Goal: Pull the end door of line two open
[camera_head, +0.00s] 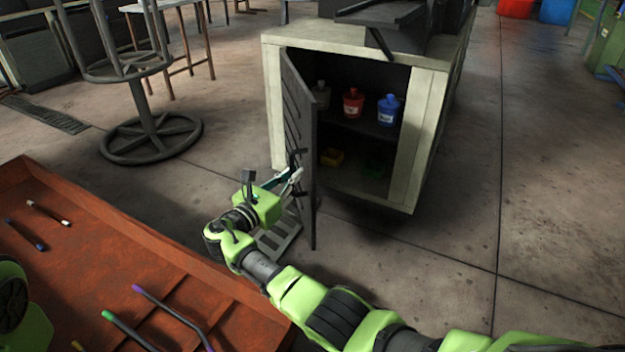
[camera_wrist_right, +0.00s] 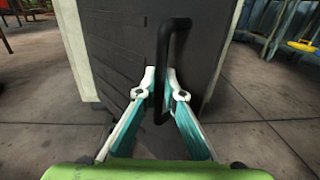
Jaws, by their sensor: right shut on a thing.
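The end door (camera_head: 298,140) is a dark panel on the pale cabinet (camera_head: 432,110), hinged at the left of the opening. It stands swung well out, and the inside of the cabinet shows. In the right wrist view the door (camera_wrist_right: 120,50) fills the middle, with a black bar handle (camera_wrist_right: 180,50) upright on it. My right gripper (camera_head: 298,172) is at the door's outer face; in the wrist view its fingers (camera_wrist_right: 161,82) are shut on the handle's lower part. A green part of mine shows at the lower left of the head view, but no left gripper shows.
A rusty red tray-like surface (camera_head: 110,230) lies at left. A round-based stool (camera_head: 150,138) stands behind it. Floor at right is clear.

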